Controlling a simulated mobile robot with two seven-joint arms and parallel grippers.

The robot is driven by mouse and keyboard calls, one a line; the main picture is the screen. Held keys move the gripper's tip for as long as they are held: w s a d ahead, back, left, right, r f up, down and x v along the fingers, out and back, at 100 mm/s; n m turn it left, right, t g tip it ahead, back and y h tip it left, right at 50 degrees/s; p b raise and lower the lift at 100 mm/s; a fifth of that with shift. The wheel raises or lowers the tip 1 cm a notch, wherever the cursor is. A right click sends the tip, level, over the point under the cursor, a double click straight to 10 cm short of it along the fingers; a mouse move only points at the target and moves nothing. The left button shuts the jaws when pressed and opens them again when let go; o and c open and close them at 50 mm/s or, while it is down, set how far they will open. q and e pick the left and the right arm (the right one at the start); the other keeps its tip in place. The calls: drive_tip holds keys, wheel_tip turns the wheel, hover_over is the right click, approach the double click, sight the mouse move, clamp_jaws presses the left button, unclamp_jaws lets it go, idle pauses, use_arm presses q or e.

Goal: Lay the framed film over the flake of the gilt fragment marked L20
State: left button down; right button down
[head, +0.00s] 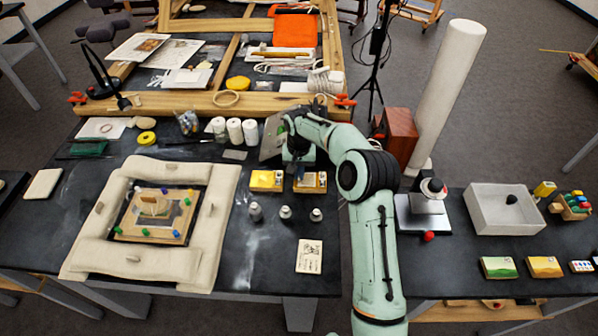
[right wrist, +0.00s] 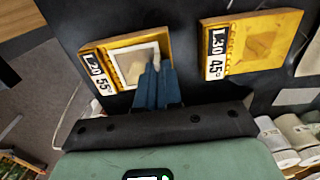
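The gilt fragment (head: 152,209) lies on a board with coloured pegs inside a pale padded surround at left; its flake markings are too small to read. In the right wrist view, the white-framed film (right wrist: 135,65) lies on a yellow block labelled L20 55° (right wrist: 90,60). That block also shows in the head view (head: 310,188). My right gripper (right wrist: 157,70) points down at the framed film, its blue fingers close together with a pale tab of the frame between the tips. In the head view my right gripper (head: 298,160) is partly hidden by its arm. My left gripper is out of view.
A second yellow block, labelled L30 45° (right wrist: 262,40), stands beside the first. The dark table between the padded surround and the weights is clear.

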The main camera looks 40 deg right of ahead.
drive_tip(key=c, duration=1.3)
unclamp_jaws()
drive_tip(key=shift+f, duration=0.1)
